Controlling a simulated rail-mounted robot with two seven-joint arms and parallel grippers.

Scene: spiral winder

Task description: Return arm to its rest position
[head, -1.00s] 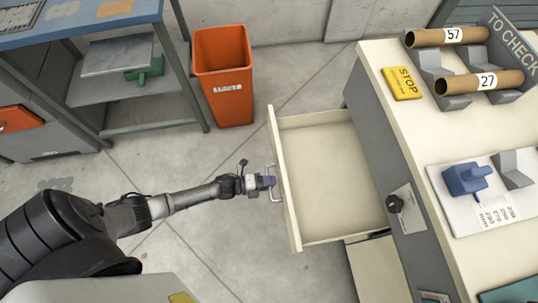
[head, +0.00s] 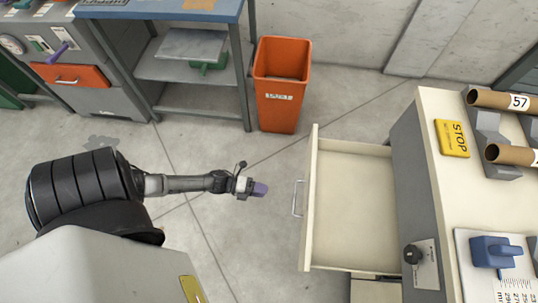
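My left arm reaches in from the left over the grey floor. My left gripper (head: 258,189), with purple fingertips, is in the middle of the head view. It is apart from the metal handle (head: 298,198) of the cream drawer (head: 310,222), with a gap of floor showing between them. I see it from above and cannot tell whether its fingers are open or shut; nothing shows in them. The drawer is pulled out and looks empty. My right gripper is not in view.
The cream-topped counter (head: 450,190) stands at the right, with a yellow STOP sign (head: 452,138), cardboard tubes (head: 495,97) and a blue tool (head: 497,251). An orange bin (head: 280,90) stands behind, beside a blue-topped workbench (head: 225,12). Floor around the gripper is clear.

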